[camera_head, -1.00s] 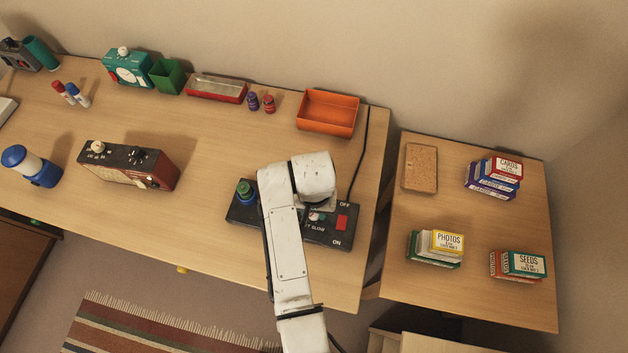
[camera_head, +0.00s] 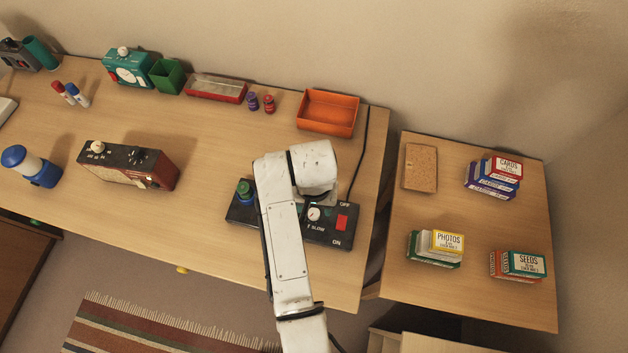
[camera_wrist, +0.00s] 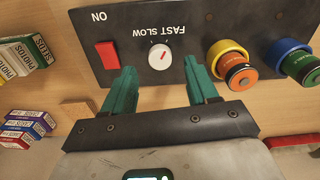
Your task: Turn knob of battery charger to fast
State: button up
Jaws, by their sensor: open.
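The battery charger (camera_head: 328,235) is a black box on the desk, with a red switch between OFF and ON. Its white knob (camera_wrist: 160,56) has a red pointer, which tilts up and to the right in the wrist view, toward the FAST side of the upside-down lettering. The knob also shows in the head view (camera_head: 314,213), beside my arm. My gripper (camera_wrist: 162,88) has green fingers, open and empty. They are apart from the knob, one to each side and short of it.
Batteries stand in yellow (camera_wrist: 229,52) and blue (camera_wrist: 287,46) rings on the charger, right of the knob in the wrist view. An orange tray (camera_head: 327,113) and cable lie behind it. Bare desk lies between radio and charger.

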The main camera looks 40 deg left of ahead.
aim_at(314, 213)
notch_tip(314, 213, up, 7)
jog(key=shift+r, duration=0.15)
dwell(0.6)
